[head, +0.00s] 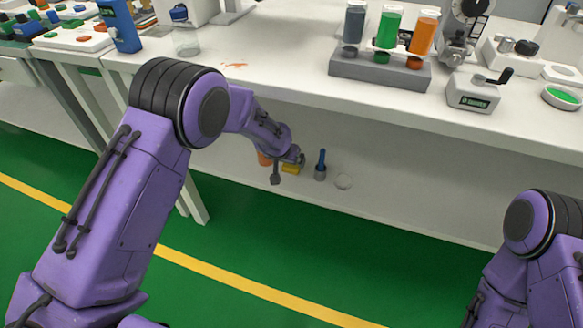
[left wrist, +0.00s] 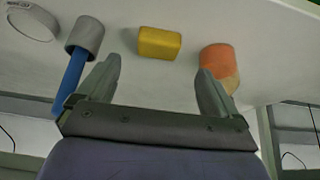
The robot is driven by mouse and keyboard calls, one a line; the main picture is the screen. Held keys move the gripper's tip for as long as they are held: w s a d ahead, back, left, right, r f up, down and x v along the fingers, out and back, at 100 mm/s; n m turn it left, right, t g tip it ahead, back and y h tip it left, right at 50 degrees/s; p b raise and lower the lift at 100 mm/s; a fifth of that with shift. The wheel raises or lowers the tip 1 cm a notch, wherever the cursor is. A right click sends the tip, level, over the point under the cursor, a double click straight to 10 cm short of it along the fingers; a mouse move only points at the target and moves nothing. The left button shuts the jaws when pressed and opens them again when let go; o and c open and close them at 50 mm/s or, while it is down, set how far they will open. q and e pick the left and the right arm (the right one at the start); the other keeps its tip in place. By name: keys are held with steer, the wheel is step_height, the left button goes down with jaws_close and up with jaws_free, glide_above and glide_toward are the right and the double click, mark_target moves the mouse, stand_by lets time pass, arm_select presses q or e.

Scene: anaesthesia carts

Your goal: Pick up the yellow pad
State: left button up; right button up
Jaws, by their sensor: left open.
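The yellow pad (left wrist: 159,43) is a small block lying on a white surface in the left wrist view. In the head view the pad (head: 291,169) shows partly behind my left gripper (head: 287,172), under the bench top. My left gripper also shows in the left wrist view (left wrist: 158,85). It is open and empty, with its two fingers spread and the pad ahead of the gap between them. I see no contact with the pad. My right gripper is out of view; only part of the right arm shows in the head view.
An orange cylinder (left wrist: 218,66) stands close beside the pad, near one finger. The white bench top (head: 290,75) overhangs this area.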

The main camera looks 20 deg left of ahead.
mark_target(291, 166)
arm_select(q)
steer(key=x, duration=0.1)
steer(key=b+x, duration=0.1)
steer(key=x, duration=0.3)
steer(key=shift+s+d+f+b, duration=0.15)
steer(key=shift+f+b, duration=0.15)
steer(key=shift+f, duration=0.05)
steer(key=shift+w+f, duration=0.25)
steer(key=shift+f, duration=0.1)
steer(key=shift+r, duration=0.1)
steer(key=shift+c, duration=0.6)
steer(key=c, duration=0.9)
steer(key=r, duration=0.1)
steer(key=r+p, duration=0.1)
steer(key=r, duration=0.2)
steer(key=shift+s+r+p, duration=0.3)
steer(key=shift+s+p, duration=0.05)
steer(key=shift+s, duration=0.05)
steer(key=s+r+p, duration=0.1)
steer(key=s+r, duration=0.1)
steer(key=s, duration=0.2)
steer(key=s+d+r+p, duration=0.1)
steer(key=s+r, duration=0.2)
steer(key=s, duration=0.1)
steer(key=s+d+r+p, duration=0.1)
steer(key=s+r, duration=0.2)
steer(key=s, duration=0.2)
steer(key=shift+d+r, duration=0.15)
steer(key=shift+r, duration=0.05)
